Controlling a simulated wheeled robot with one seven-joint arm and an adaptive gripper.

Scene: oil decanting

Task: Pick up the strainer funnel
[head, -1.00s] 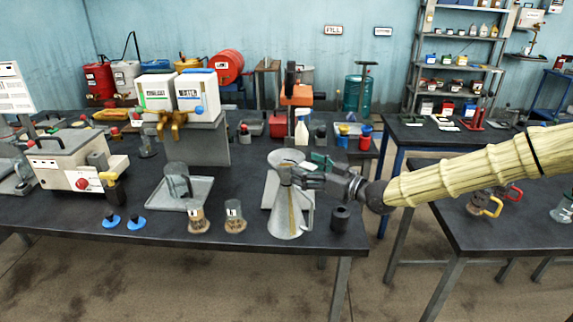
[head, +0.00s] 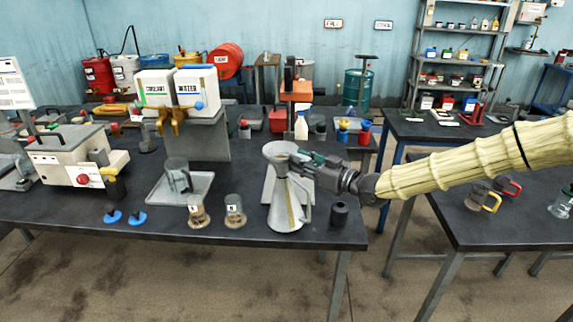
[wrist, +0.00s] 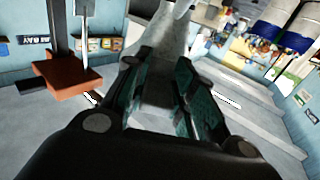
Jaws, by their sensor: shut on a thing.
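The strainer funnel (head: 279,151) is a pale grey cone, wide end up, in the head view. It is directly above the mouth of a grey conical jug (head: 285,210) with a handle on its right. My gripper (head: 296,164) reaches in from the right and is shut on the funnel below its rim. In the wrist view a grey surface of the funnel (wrist: 158,85) lies between the two green-padded fingers (wrist: 158,100). I cannot tell whether the funnel's lower end touches the jug.
A small black cylinder (head: 339,215) stands right of the jug near the front edge. Two labelled beakers (head: 235,211) and a metal tray (head: 205,188) with a clear vessel are to the left. Dispensers (head: 198,88) stand behind. Some front-left tabletop is clear.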

